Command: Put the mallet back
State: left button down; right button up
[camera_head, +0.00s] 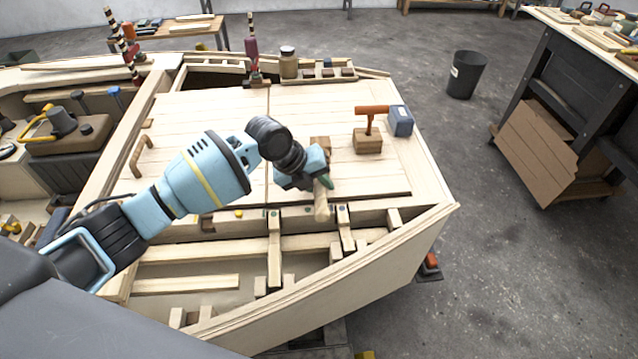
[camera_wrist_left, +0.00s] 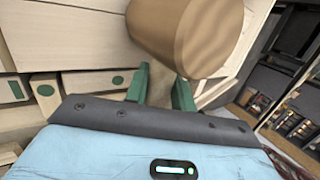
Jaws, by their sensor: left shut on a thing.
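The wooden mallet is in my left gripper (camera_head: 324,183). Its pale handle (camera_head: 321,207) points down toward the front edge of the deck in the head view, and its brown head (camera_head: 320,144) is partly hidden behind the gripper. In the left wrist view the large round head (camera_wrist_left: 185,32) fills the top, with the green fingers (camera_wrist_left: 160,90) shut on the handle just below it. The gripper is over the plank deck (camera_head: 220,120), near its open front framing. My right gripper is not in view.
A wooden block (camera_head: 368,146) with an orange T-shaped piece (camera_head: 371,111) stands on the deck to the right, beside a blue-grey box (camera_head: 401,121). A jar (camera_head: 288,65) and a rack (camera_head: 330,73) stand at the back. The deck's left middle is mostly clear.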

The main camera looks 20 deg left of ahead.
pick_arm(q)
jog(key=shift+f, duration=0.1)
jog(key=c, duration=1.2)
grip_release()
jog(key=shift+o, duration=0.5)
jog(key=shift+f, duration=0.1)
jog(key=v, duration=0.8)
